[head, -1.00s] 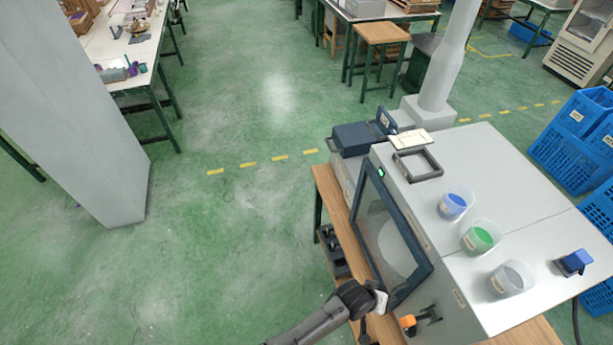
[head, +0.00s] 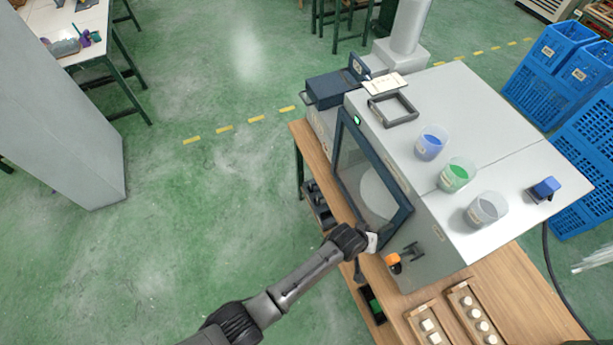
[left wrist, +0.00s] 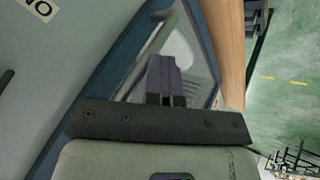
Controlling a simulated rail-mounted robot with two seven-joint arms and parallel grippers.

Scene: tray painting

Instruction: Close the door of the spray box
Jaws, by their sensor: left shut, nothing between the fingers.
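The spray box (head: 480,110) is a large grey cabinet at the right of the head view. Its door (head: 402,221) has a dark blue frame and a clear window, and lies flush or nearly flush with the front; I cannot tell if a small gap is left. My left gripper (head: 372,241) is at the door's lower right corner, partly hidden by its own wrist. In the left wrist view its fingers (left wrist: 166,82) are shut and empty in front of the window, with the blue frame (left wrist: 110,60) beside them. Contact is unclear. My right gripper is out of view.
Three cups (head: 454,175) and a square dark frame (head: 393,108) are on the box top. An orange-topped item (head: 393,262) is beside the door's lower corner. Wooden trays (head: 470,315) lie on the bench. Blue crates (head: 550,75) stand behind. Open green floor lies left.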

